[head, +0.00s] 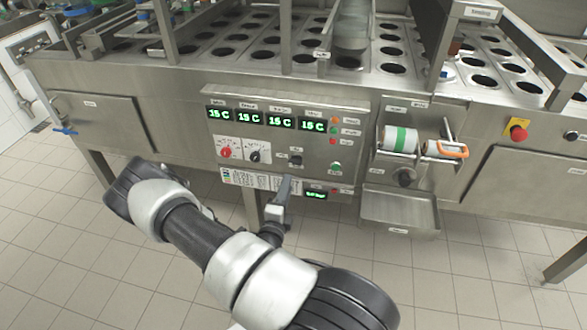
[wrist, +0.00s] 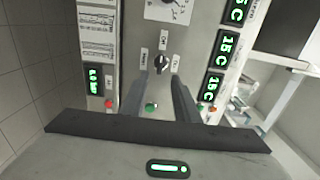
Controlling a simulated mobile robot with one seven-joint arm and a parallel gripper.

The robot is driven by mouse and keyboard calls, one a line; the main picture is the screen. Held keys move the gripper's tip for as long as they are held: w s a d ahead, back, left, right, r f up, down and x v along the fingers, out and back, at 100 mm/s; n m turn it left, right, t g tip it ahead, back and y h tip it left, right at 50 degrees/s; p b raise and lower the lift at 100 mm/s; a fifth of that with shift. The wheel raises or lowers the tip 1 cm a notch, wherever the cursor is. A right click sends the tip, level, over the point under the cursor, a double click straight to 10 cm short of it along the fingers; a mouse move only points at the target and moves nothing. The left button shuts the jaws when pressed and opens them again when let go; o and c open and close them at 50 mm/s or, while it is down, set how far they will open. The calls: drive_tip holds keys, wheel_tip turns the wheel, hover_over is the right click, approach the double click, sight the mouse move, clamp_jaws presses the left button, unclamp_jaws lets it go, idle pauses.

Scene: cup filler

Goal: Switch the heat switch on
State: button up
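A small black rotary switch (head: 295,160) sits on the steel control panel, below the green displays. It looks like the heat switch, but its labels are too small to read surely. In the wrist view this black switch (wrist: 161,63) stands upper middle, with small labels around it, just beyond my fingertips. My gripper (head: 284,186) is in front of the panel, just below the switch. In the wrist view my gripper (wrist: 159,84) has its two fingers apart with nothing held between them. A green button (wrist: 151,106) shows in the gap between the fingers.
A red knob (head: 226,152) and a black knob (head: 256,155) on white plates are left of the switch. A green light or button (head: 336,167) is to its right. A steel tray (head: 398,210) juts out at right. The tiled floor (head: 480,270) is clear.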

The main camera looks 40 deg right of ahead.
sight(294, 164)
drive_tip(key=b+x, duration=0.1)
drive_tip(key=x, duration=0.9)
drive_tip(key=shift+b, duration=0.3)
drive_tip(key=shift+a, duration=0.1)
drive_tip(key=shift+c, duration=0.3)
clamp_jaws()
